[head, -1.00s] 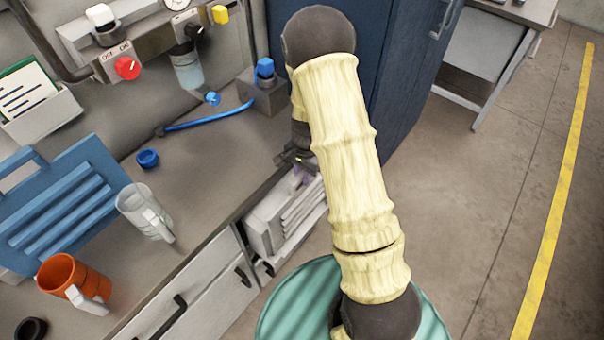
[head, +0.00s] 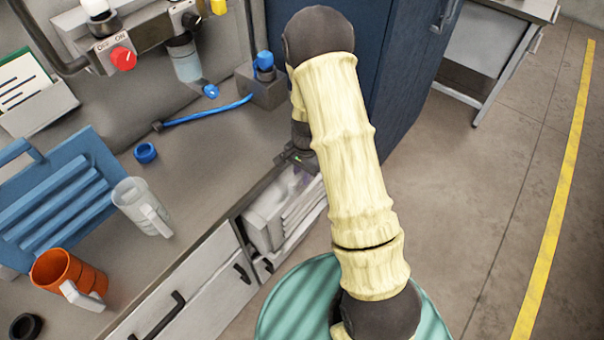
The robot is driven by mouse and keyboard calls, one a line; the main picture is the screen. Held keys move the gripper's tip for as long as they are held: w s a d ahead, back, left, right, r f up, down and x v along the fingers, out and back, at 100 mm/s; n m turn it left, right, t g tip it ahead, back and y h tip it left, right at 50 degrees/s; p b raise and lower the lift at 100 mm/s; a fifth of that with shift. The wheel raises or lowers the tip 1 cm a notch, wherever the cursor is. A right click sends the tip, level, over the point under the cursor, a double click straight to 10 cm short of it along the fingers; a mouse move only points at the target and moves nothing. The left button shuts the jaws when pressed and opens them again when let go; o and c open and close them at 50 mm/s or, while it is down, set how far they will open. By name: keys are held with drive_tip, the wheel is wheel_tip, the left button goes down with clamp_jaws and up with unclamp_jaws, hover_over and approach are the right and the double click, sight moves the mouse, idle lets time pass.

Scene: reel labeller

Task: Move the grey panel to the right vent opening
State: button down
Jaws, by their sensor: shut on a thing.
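The grey panel (head: 302,207) is pale with several raised slats. It shows at the right end of the bench front, partly behind my forearm. My gripper (head: 301,176) is at the panel's upper edge, shut on it. The fingertips are mostly hidden by the arm, so the exact grip is unclear. A recessed opening with a dark edge (head: 246,232) shows in the bench front around the panel's left side. I cannot tell whether the panel is inside it or in front of it. A blue slatted panel (head: 62,205) leans on the bench at the left.
A clear mug (head: 133,203), an orange mug (head: 62,275) and a blue ring (head: 145,153) stand on the bench. A teal ribbed drum top (head: 290,300) is below my arm. A blue cabinet (head: 398,75) stands behind it. The floor at right is clear.

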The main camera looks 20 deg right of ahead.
drive_tip(key=shift+a+r+p, duration=0.1)
drive_tip(key=shift+r+p, duration=0.2)
drive_tip(key=shift+r, duration=0.05)
idle(0.3)
drive_tip(key=shift+f, duration=0.2)
drive_tip(key=shift+f, duration=0.15)
drive_tip(key=shift+s+r, duration=0.15)
drive_tip(key=shift+r, duration=0.2)
drive_tip(key=shift+f, duration=0.2)
idle(0.4)
drive_tip(key=shift+f+b, duration=1.2)
drive_tip(key=shift+f, duration=0.75)
